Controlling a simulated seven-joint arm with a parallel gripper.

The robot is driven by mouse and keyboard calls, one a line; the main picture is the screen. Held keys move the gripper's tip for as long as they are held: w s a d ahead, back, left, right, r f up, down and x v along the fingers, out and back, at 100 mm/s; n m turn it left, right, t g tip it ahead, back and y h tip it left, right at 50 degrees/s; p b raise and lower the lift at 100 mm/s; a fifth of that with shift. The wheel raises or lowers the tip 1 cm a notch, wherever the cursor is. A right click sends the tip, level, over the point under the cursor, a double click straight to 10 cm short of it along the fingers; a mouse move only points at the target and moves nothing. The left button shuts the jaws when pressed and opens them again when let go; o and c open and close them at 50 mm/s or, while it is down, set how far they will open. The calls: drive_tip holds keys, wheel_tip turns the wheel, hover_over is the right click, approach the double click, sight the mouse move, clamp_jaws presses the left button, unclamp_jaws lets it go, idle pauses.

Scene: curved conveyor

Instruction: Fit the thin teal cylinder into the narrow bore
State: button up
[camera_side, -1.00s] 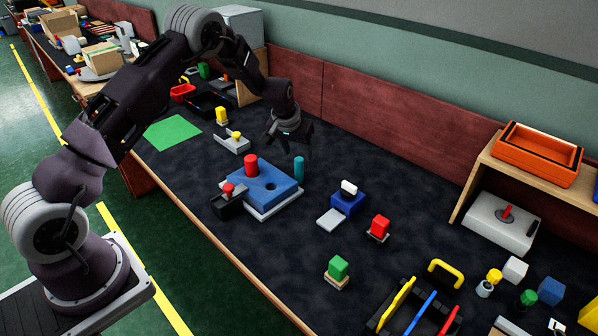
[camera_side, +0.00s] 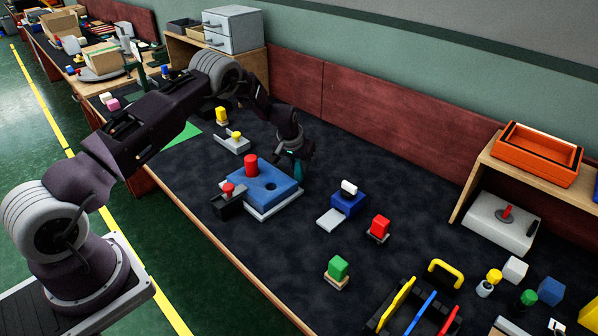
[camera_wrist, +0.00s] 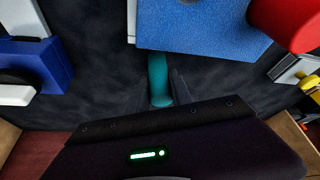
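The thin teal cylinder (camera_wrist: 158,80) stands upright beside the far right edge of the blue block (camera_side: 277,183). In the side view the cylinder (camera_side: 297,170) is partly hidden by my gripper (camera_side: 292,175). My gripper (camera_wrist: 160,92) is lowered around it, one dark finger on each side, and looks open; contact is hard to make out. The blue block lies on a light grey plate and has a dark round hole in its top. A thick red cylinder (camera_side: 251,166) stands up from the block, and shows in the wrist view too (camera_wrist: 290,18).
A dark fixture with a red knob (camera_side: 228,190) stands at the block's near left. A blue box with a white top piece (camera_side: 348,201) stands to its right, with a red block (camera_side: 380,226) beyond. The dark table between the block and the green block (camera_side: 338,267) is clear.

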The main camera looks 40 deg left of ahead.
clamp_jaws()
wheel_tip(320, 180, up, 9)
drive_tip(key=shift+s+a+r, duration=0.1)
drive_tip(key=shift+s+r, duration=0.05)
drive_tip(key=s+a+r+m+h, duration=0.15)
drive_tip(key=s+m+h, duration=0.35)
drive_tip(key=s+m, duration=0.65)
drive_tip(key=f, duration=0.3)
drive_tip(key=f+m, duration=0.1)
drive_tip(key=f, duration=0.2)
drive_tip(key=w+f+m+g, duration=0.1)
drive_tip(key=f, duration=0.2)
drive_tip(key=shift+d+f, duration=0.3)
drive_tip(key=shift+f, duration=0.05)
drive_tip(key=shift+f, duration=0.1)
drive_tip(key=o, duration=1)
unclamp_jaws()
